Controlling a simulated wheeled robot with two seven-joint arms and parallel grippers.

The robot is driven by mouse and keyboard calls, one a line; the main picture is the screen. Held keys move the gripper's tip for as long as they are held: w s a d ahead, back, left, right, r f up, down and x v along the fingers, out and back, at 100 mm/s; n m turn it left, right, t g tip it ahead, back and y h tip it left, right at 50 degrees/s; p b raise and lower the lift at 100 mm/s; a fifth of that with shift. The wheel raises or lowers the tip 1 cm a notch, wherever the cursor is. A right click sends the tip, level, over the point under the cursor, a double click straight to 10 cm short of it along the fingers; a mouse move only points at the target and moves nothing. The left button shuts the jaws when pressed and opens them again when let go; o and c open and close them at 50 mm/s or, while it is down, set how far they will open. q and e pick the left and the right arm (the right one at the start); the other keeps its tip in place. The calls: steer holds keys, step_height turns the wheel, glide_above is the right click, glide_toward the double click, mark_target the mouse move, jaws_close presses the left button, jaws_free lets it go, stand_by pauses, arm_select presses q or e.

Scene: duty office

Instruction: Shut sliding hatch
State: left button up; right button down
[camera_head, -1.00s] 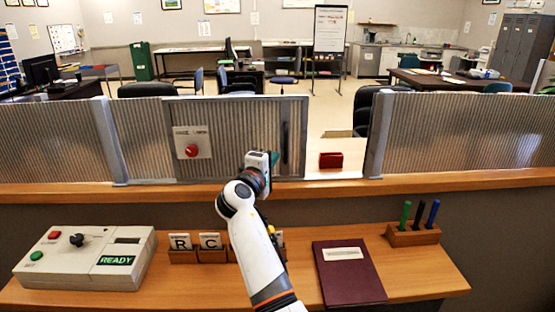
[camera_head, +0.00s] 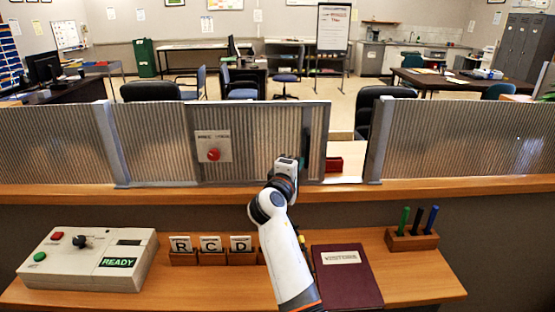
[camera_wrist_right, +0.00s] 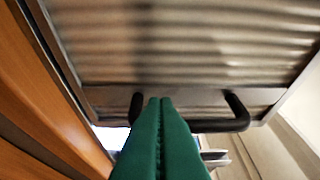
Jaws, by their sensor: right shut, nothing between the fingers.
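The sliding hatch (camera_head: 255,150) is a ribbed translucent panel in a grey frame, with a plate and a red knob (camera_head: 213,154) on it. A gap is open between its right edge and the right post (camera_head: 378,140). Its black upright handle (camera_head: 306,125) is near its right edge. My right gripper (camera_head: 302,161) is at the handle's lower part, and my arm hides some of it. In the right wrist view, its green fingers (camera_wrist_right: 158,102) are shut and empty. They cover part of the black handle (camera_wrist_right: 236,112); contact is unclear. My left gripper is not in view.
A red object (camera_head: 333,164) stands in the gap on the counter ledge (camera_head: 450,184). The desk below holds a control box (camera_head: 70,262), letter blocks (camera_head: 211,250), a maroon book (camera_head: 345,278) and a pen holder (camera_head: 411,239).

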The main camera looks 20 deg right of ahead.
steer(key=s+d+p, duration=0.4)
steer(key=d, duration=0.9)
steer(key=shift+s, duration=0.1)
